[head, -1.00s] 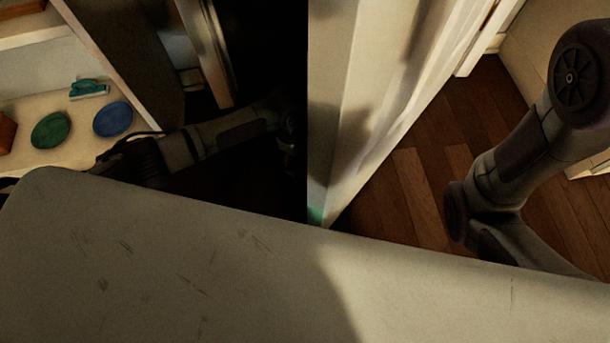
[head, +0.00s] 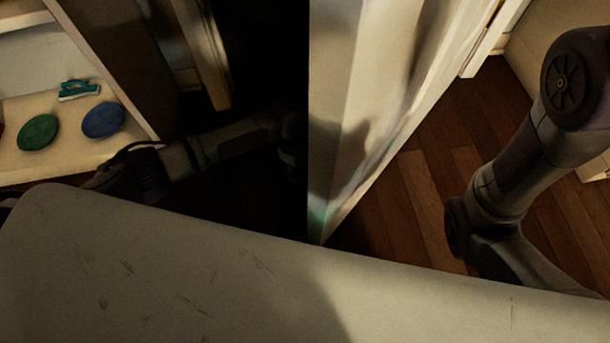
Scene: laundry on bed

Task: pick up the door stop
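I cannot pick out a door stop for certain. A small teal item with a pale base (head: 79,90) sits on a lit shelf at the left, behind a green oval dish (head: 38,132) and a blue oval dish (head: 103,120); I cannot tell if it is the door stop. My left gripper (head: 112,182) is dark and in shadow, below and in front of that shelf, apart from the items. Its fingers are mostly hidden, so its opening does not show. My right arm is at the right, its gripper out of view.
The pale shelf board (head: 60,160) has a raised front edge. A tall pale panel (head: 350,110) stands in the middle, beside a very dark gap. Bare wooden floor (head: 425,190) shows to its right. A sliver of a reddish-brown object (head: 1,130) is at the left edge.

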